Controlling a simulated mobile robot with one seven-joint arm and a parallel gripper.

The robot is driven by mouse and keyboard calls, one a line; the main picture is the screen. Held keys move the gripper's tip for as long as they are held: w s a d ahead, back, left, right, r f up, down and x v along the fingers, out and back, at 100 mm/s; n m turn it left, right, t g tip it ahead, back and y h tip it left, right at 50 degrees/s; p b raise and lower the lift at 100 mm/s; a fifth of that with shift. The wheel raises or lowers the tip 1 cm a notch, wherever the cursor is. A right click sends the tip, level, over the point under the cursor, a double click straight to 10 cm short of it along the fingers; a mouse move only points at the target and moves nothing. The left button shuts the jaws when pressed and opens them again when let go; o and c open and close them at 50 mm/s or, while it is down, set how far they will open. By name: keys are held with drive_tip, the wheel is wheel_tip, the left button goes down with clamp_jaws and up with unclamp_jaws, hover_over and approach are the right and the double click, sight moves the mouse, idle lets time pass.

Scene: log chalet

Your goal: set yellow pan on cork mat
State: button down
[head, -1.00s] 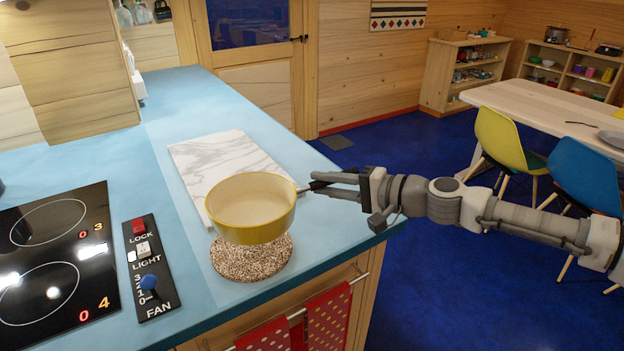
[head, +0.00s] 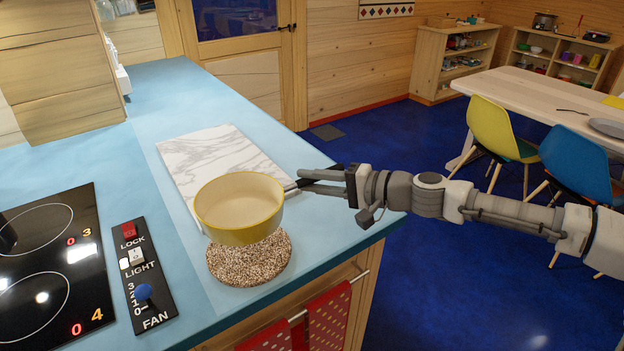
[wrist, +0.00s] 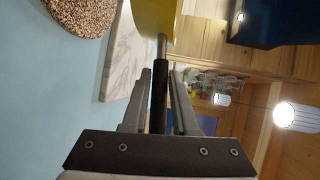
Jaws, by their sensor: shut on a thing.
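The yellow pan (head: 240,222) has a cream inside and a dark handle pointing right. It is held above the round speckled cork mat (head: 249,268), over its far part, and looks clear of it. My gripper (head: 312,181) is shut on the pan's handle from the right. In the wrist view, the black handle (wrist: 159,95) lies between the two fingers, and a part of the yellow pan (wrist: 153,18) shows at the top. The cork mat also shows there at the upper left (wrist: 80,12), apart from the pan. The mat's far edge is hidden behind the pan in the head view.
A white marble board (head: 205,155) lies on the blue counter behind the mat. A black hob (head: 45,270) and a switch panel (head: 142,275) are on the left. Red dotted towels (head: 327,318) hang from the counter's front rail. The counter's right edge is close to the mat.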

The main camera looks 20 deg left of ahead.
drive_tip(key=shift+f+b, duration=2.75)
drive_tip(key=shift+f, duration=1.65)
drive_tip(key=c, duration=0.6)
unclamp_jaws()
drive_tip(key=shift+f, duration=0.1)
drive_tip(key=shift+d, duration=0.1)
